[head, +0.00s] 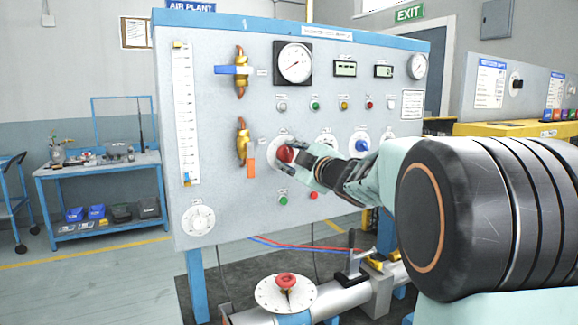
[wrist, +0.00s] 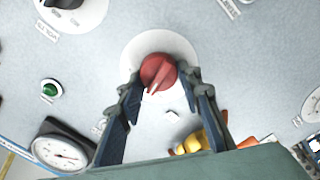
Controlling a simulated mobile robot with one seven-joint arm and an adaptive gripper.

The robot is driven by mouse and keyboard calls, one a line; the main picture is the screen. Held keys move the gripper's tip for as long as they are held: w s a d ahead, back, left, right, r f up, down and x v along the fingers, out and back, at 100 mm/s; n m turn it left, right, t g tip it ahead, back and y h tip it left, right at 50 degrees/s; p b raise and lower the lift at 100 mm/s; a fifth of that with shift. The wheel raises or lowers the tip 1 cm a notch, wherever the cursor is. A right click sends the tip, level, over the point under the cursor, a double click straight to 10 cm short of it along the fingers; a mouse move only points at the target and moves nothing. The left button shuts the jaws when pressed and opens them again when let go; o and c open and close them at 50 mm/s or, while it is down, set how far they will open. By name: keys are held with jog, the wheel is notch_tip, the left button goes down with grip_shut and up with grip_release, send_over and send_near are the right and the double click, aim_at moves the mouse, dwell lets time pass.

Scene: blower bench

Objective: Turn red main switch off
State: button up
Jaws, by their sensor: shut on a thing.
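The red main switch (head: 285,153) is a red rotary knob on a white round plate, near the middle of the grey panel (head: 215,120). My gripper (head: 288,156) reaches it from the right, in front of the panel. In the wrist view the red knob (wrist: 158,72) sits between the tips of my two fingers (wrist: 160,82), with its raised grip ridge slanted. The fingers are shut on the knob. The fingers cover part of its sides and of the plate (wrist: 130,55).
Beside the switch are an orange-handled valve (head: 251,167) on the left and a blue knob (head: 361,146) on the right. Green (head: 283,200) and red (head: 313,195) buttons sit below. A pipe with a red handwheel (head: 286,281) runs under the panel.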

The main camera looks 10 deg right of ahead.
jog(key=n+b, duration=0.1)
jog(key=n, duration=0.1)
jog(key=n+b, duration=0.2)
jog(key=shift+f+n, duration=0.2)
jog(key=shift+n, duration=0.2)
jog(key=shift+n+b, duration=0.45)
jog(key=shift+n, duration=0.25)
jog(key=shift+r, duration=0.1)
jog(key=o, duration=1.2)
jog(key=shift+c, duration=0.2)
jog(key=v, duration=0.7)
jog(key=shift+s, duration=0.25)
